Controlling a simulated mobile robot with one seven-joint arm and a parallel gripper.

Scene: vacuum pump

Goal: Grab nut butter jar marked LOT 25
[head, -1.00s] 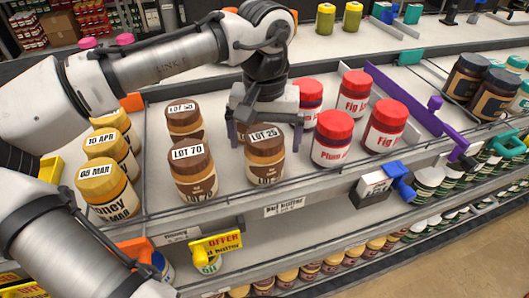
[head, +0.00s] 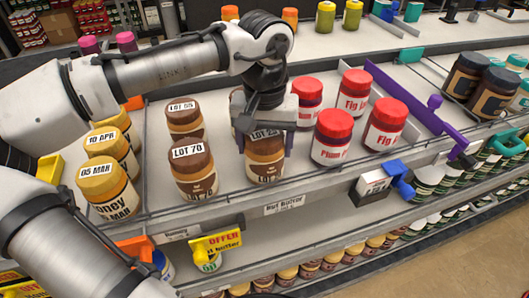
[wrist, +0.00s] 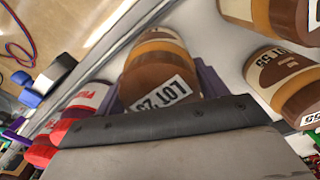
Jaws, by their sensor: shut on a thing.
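The nut butter jar marked LOT 25 (head: 264,170) has a brown lid and stands upright in the front row of the shelf. My gripper (head: 263,143) is above it with its purple fingers down on either side of the lid, shut on it. In the wrist view the LOT 25 jar (wrist: 153,62) sits between the fingers, its label reading upside down. Nut butter jars marked LOT 70 (head: 195,178) and LOT 55 (head: 184,120) stand to its left. My gripper partly hides another jar behind.
Red-lidded jam jars (head: 331,140) stand close on the right, before a purple divider (head: 405,100). Yellow-lidded honey jars (head: 105,185) stand at the left. A shelf rail with a price tag (head: 284,205) and an offer sign (head: 216,243) runs along the front.

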